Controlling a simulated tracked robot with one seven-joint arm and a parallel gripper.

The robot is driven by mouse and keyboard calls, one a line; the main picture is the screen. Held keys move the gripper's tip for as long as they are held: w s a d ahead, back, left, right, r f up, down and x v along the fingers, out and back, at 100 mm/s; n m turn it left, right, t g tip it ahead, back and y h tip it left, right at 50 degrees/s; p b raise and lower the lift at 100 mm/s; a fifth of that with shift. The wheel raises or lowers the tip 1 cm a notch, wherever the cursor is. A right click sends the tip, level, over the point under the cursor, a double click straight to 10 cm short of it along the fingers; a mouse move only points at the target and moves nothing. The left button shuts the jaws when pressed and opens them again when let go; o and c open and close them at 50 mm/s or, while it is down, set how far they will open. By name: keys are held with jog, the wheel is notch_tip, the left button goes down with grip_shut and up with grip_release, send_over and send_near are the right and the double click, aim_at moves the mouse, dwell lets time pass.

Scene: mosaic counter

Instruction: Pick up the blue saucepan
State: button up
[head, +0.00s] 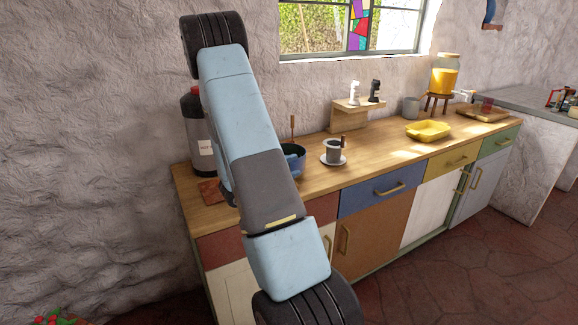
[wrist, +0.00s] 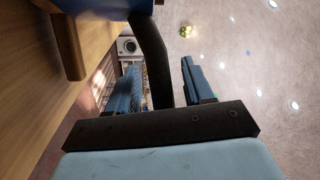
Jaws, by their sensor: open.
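The blue saucepan (head: 294,160) stands on the wooden counter in the head view, partly hidden behind my arm. A wooden utensil stands up at it. In the wrist view its blue body (wrist: 112,8) shows at the top edge, with a dark curved handle (wrist: 150,45) reaching down from it. My gripper (wrist: 160,66) is open in the wrist view, its two blue fingers apart on either side of the handle. I cannot tell whether either finger touches it.
A grey mug on a saucer (head: 334,155) stands just right of the saucepan. A large dark dispenser (head: 196,130) stands behind my arm at the left. A wooden stand (head: 350,115), yellow dish (head: 428,130) and drink jar (head: 444,75) are farther right. A brown wooden piece (wrist: 68,42) shows in the wrist view.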

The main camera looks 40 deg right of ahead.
jog(key=shift+d, duration=0.3)
grip_shut()
dwell(0.3)
jog(key=shift+s, duration=0.1)
dwell(0.9)
